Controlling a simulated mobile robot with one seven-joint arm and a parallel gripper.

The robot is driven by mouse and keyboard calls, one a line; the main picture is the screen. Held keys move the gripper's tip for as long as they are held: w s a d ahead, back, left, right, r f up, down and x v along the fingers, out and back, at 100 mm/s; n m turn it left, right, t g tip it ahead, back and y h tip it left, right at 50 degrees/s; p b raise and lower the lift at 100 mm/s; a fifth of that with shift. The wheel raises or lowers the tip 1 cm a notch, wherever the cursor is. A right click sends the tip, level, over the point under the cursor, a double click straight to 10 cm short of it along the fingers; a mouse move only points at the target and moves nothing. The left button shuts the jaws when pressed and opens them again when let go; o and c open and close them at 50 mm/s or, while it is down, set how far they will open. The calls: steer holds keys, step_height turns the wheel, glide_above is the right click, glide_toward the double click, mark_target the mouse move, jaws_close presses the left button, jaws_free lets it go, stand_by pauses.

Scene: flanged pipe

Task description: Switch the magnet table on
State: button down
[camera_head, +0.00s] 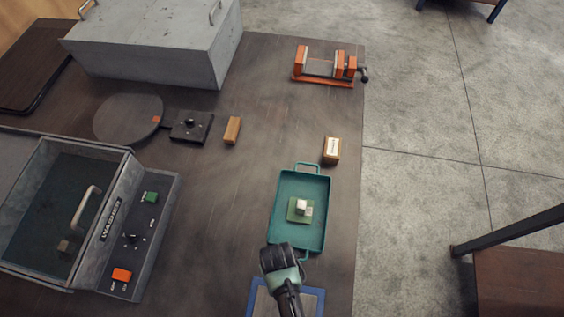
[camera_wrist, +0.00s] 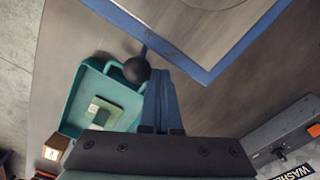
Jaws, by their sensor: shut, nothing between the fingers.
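A grey plate with a blue border (camera_wrist: 215,72) fills the upper part of the wrist view. Part of its blue edge (camera_head: 318,297) shows at the bottom of the head view, partly hidden by my arm. A round black knob (camera_wrist: 137,70) sits by the plate's corner; I cannot tell for sure whether it is the plate's switch lever. My gripper (camera_wrist: 158,76) is shut and empty, its fingertips just right of the knob in the wrist view. I cannot tell whether they touch it. In the head view my gripper is seen from above, fingertips hidden.
A teal tray (camera_head: 286,235) holding a green plate with a pale block (camera_head: 302,207) lies close by. The washer (camera_head: 118,222) stands left. A round dark disc (camera_head: 128,118), black knob box (camera_head: 190,127) and orange vise (camera_head: 325,66) stand farther back. The table's middle is clear.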

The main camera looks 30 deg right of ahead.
steer(key=shift+s+d, duration=1.35)
steer(key=shift+d, duration=0.45)
steer(key=r+p, duration=0.3)
steer(key=w+a+r+p, duration=0.1)
steer(key=r+p, duration=0.5)
steer(key=p, duration=0.1)
steer(key=shift+w+a, duration=0.15)
steer(key=shift+a, duration=0.15)
